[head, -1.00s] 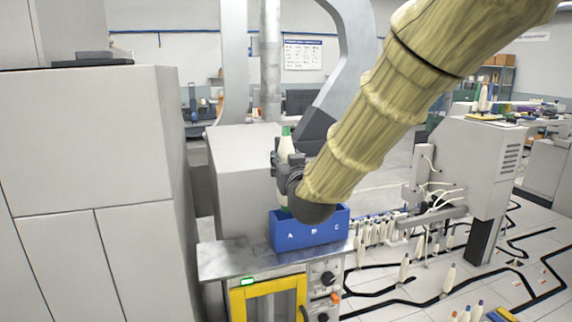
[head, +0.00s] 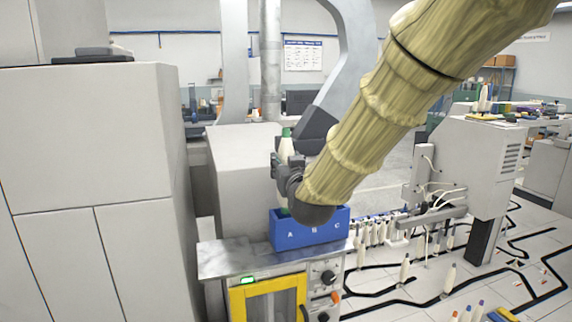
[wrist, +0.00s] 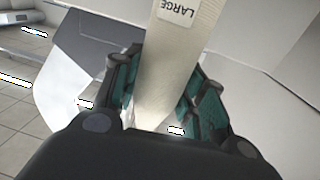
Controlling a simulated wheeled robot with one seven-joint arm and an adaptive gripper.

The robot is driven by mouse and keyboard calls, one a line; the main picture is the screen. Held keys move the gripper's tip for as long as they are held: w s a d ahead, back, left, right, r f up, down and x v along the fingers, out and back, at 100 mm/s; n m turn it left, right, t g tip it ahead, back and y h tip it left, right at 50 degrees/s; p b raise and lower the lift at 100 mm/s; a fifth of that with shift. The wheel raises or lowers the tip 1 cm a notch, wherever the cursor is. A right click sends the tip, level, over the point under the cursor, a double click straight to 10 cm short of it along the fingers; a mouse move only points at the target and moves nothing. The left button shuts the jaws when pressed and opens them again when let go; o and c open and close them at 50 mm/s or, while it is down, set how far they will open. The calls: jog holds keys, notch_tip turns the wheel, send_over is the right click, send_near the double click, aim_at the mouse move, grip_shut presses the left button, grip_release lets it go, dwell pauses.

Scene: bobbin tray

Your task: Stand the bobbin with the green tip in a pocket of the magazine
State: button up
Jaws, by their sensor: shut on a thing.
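The pale bobbin with the green tip (head: 286,146) stands roughly upright in my gripper (head: 281,166), its green tip at the top. In the wrist view the bobbin (wrist: 178,75) is between the teal finger pads of my gripper (wrist: 160,105), which is shut on it, and a "LARGE" label shows. The blue magazine (head: 308,236), marked A, B and C, sits below. The gripper and bobbin are above its left part, near A. A bit of green shows at the rim below the gripper; I cannot tell what it belongs to. My arm hides the pockets.
The magazine stands on a metal-topped stand (head: 235,259) with a yellow-framed front. A tall grey cabinet (head: 90,150) is close on the left, and a grey box (head: 240,170) is behind. Several other bobbins hang or stand on the right around a grey machine (head: 475,165).

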aim_at(286, 200)
jog(key=shift+f+b, duration=3.65)
jog(key=shift+f, duration=1.35)
jog(key=o, duration=1.1)
jog(key=shift+o, duration=0.2)
jog(key=shift+s, duration=0.1)
